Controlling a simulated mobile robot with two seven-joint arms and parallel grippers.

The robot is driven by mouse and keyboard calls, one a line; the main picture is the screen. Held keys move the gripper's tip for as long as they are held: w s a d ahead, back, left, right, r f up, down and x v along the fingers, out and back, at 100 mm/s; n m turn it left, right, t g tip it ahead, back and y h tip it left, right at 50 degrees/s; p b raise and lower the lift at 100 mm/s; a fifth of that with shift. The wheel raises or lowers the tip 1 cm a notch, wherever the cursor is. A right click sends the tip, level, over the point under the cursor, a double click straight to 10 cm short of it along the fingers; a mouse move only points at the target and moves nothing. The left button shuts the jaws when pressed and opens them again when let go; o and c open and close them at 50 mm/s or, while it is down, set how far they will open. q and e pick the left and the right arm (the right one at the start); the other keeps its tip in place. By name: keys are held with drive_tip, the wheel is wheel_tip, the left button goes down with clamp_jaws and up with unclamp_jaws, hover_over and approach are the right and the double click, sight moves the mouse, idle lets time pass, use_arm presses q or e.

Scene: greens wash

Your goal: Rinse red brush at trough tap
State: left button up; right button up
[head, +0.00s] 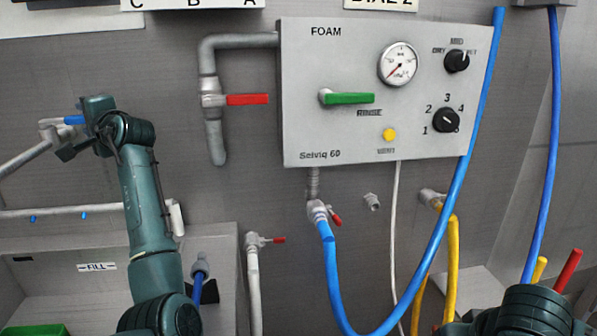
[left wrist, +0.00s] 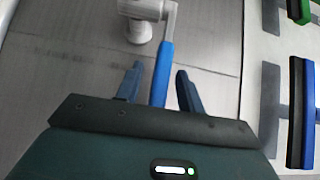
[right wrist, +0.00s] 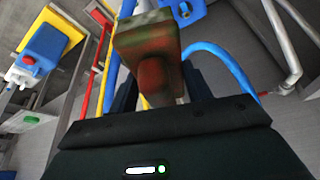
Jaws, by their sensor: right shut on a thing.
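The trough tap (head: 48,131) is at the far left of the head view, a grey spout with a blue lever (head: 73,120). My left gripper (head: 70,132) is at this lever. In the left wrist view the blue lever (left wrist: 162,75) lies between the two fingers of the left gripper (left wrist: 158,85), with gaps on both sides. My right gripper (right wrist: 160,92) is shut on the red brush (right wrist: 152,78), whose block end looks stained green and brown. In the head view only my right arm shows, at the lower right; its gripper is hidden.
The trough (head: 100,240) with a FILL label is at the lower left. A grey control panel (head: 340,120) hangs in the middle, with a blue hose (head: 440,230) below and beside it. Yellow hoses (head: 452,260) and a red handle (head: 567,270) are at the right.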

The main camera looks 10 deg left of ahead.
use_arm(q)
drive_tip(key=shift+w+a, duration=0.2)
drive_tip(key=shift+a, duration=0.25)
drive_tip(key=shift+d, duration=0.1)
drive_tip(key=shift+c, duration=0.4)
clamp_jaws()
